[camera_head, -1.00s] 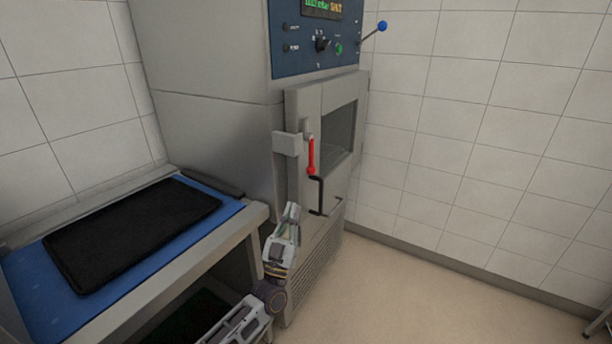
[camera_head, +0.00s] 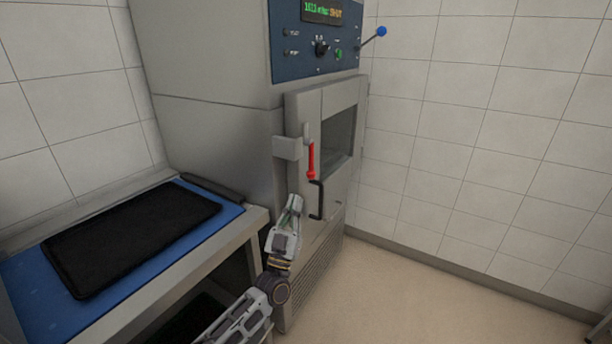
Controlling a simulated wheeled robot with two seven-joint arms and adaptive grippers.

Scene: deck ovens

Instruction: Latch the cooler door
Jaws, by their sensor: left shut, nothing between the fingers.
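The cooler door (camera_head: 311,113) is a grey door with a dark window, on the front of the tall grey unit. It looks closed against its frame. A red latch lever (camera_head: 311,160) hangs downward at its left edge, next to a grey block (camera_head: 287,147). A black bar handle (camera_head: 321,200) sits just below and right of the lever. My left gripper (camera_head: 296,203) is shut and empty, tips pointing up, below the red lever and left of the black handle. In this view it looks apart from the lever. My right gripper is not in view.
A blue control panel (camera_head: 290,62) with a lit display and a blue-knobbed lever (camera_head: 381,32) is above the door. A bench (camera_head: 245,224) with a blue top and black mat (camera_head: 130,235) stands at left.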

